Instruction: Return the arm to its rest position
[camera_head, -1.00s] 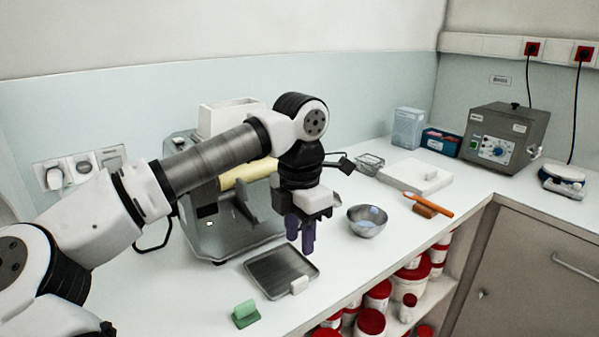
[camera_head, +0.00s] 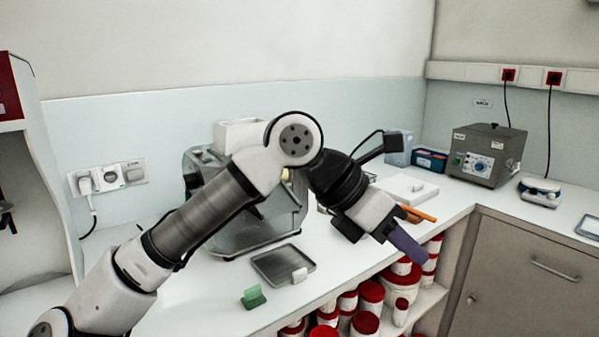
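My gripper (camera_head: 408,248) is at the right of centre in the head view, tilted down to the right in front of the counter's front edge. Its purple fingers overlap in this view, so I cannot tell whether they are open or shut. I see nothing held between them. My arm reaches up from the lower left and bends at an elbow in front of the mill (camera_head: 262,228), hiding much of it.
A dark tray (camera_head: 275,268) with a white block (camera_head: 299,275) at its edge and a green piece (camera_head: 253,297) lie on the counter. A white board (camera_head: 392,186), an orange-handled tool (camera_head: 418,214) and a grey control box (camera_head: 487,154) are further right. Red-lidded tubs (camera_head: 371,292) fill the shelf below.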

